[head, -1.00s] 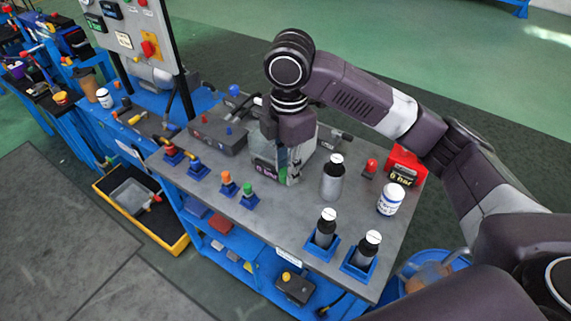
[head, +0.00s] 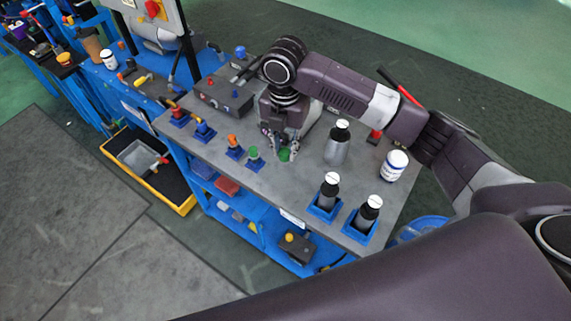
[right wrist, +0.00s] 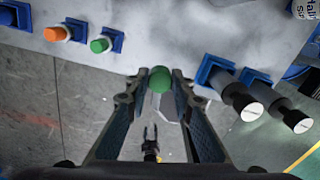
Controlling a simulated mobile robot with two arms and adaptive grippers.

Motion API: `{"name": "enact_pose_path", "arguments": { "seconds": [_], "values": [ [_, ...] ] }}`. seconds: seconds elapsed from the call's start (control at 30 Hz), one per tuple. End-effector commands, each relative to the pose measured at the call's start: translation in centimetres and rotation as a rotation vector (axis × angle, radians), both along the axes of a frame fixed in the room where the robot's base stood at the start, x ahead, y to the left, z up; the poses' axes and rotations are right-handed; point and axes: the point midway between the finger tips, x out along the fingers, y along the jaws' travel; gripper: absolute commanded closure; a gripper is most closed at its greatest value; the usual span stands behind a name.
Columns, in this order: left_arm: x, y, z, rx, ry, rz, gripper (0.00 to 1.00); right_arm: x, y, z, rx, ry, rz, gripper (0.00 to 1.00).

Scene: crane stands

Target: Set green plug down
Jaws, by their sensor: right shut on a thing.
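A green plug (head: 285,155) is between the fingertips of my right gripper (head: 282,143), which is shut on it. In the right wrist view its round green end (right wrist: 160,80) shows between the fingertips. In the head view it appears over the grey bench top, right of the row of blue sockets. I cannot tell whether it touches the bench. Another green piece (head: 253,152) stands in a blue socket (head: 254,165) just to the left. It also shows in the right wrist view (right wrist: 100,45). My left gripper is not in view.
An orange plug (head: 233,141) and other socketed plugs stand left on the bench. A dark bottle (head: 337,146) and a white jar (head: 393,165) are to the right. Two bottles stand in blue holders, one here (head: 326,191), near the front edge. A grey block is behind the gripper.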

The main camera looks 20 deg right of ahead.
Motion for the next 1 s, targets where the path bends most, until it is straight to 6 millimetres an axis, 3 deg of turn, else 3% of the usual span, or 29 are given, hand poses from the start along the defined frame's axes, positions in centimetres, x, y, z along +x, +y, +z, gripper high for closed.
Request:
{"name": "enact_pose_path", "arguments": {
  "seconds": [0.2,0.63,0.77,1.0],
  "values": [
    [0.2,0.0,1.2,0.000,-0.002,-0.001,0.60,-0.1,0.0,-5.2,0.000,0.004,0.001,1.00],
    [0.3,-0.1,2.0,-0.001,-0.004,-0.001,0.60,-0.1,0.1,-10.4,0.000,0.002,-0.001,1.00],
    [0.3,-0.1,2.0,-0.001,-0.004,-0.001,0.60,0.0,0.1,-11.5,0.001,-0.001,0.001,1.00],
    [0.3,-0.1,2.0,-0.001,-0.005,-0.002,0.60,0.0,0.0,-11.6,0.000,-0.001,0.001,1.00]
  ]
}}
